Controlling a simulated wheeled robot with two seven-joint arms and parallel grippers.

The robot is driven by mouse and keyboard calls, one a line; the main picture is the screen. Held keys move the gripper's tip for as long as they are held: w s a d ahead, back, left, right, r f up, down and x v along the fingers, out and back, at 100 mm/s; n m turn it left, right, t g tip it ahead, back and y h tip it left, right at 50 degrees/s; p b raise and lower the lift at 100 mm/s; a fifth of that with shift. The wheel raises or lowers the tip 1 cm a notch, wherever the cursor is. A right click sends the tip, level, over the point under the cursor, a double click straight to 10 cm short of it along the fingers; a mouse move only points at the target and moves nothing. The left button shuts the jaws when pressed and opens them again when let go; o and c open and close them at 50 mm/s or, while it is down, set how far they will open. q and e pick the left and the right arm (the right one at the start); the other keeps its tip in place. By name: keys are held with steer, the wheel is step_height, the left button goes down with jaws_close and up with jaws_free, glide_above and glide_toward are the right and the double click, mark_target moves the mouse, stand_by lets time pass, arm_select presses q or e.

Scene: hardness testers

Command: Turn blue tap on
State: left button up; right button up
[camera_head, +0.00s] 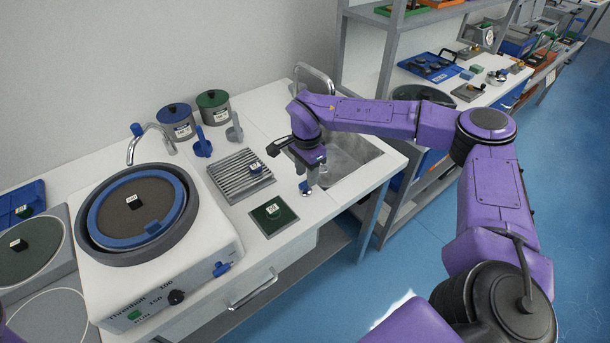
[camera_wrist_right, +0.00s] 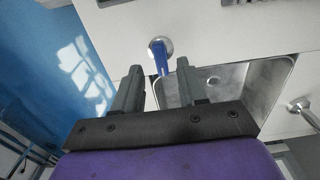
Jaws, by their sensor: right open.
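A small tap handle with a blue lever (camera_wrist_right: 161,58) on a round metal base sits on the white counter beside the sink. In the wrist view it shows between and just beyond my fingertips. In the head view its round base (camera_head: 304,189) shows below my right gripper (camera_head: 308,177), which hides most of the lever. My right gripper is open and points down, its two fingers (camera_wrist_right: 159,68) apart on either side of the lever; contact cannot be told. The metal sink (camera_head: 348,158) lies right of the gripper, with a curved spout (camera_head: 316,72) behind it. My left gripper is out of view.
A polishing machine (camera_head: 160,255) with a blue ring and another spout (camera_head: 150,132) stands at left. Blue (camera_head: 202,143) and grey (camera_head: 234,130) upright handles, a ridged tray (camera_head: 226,182) and a green pad (camera_head: 273,217) lie between. Blue (camera_head: 177,122) and green-lidded (camera_head: 214,108) pots stand behind.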

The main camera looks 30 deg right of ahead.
step_height(320, 180, down, 2)
steer(key=shift+f, duration=0.25)
jaws_close()
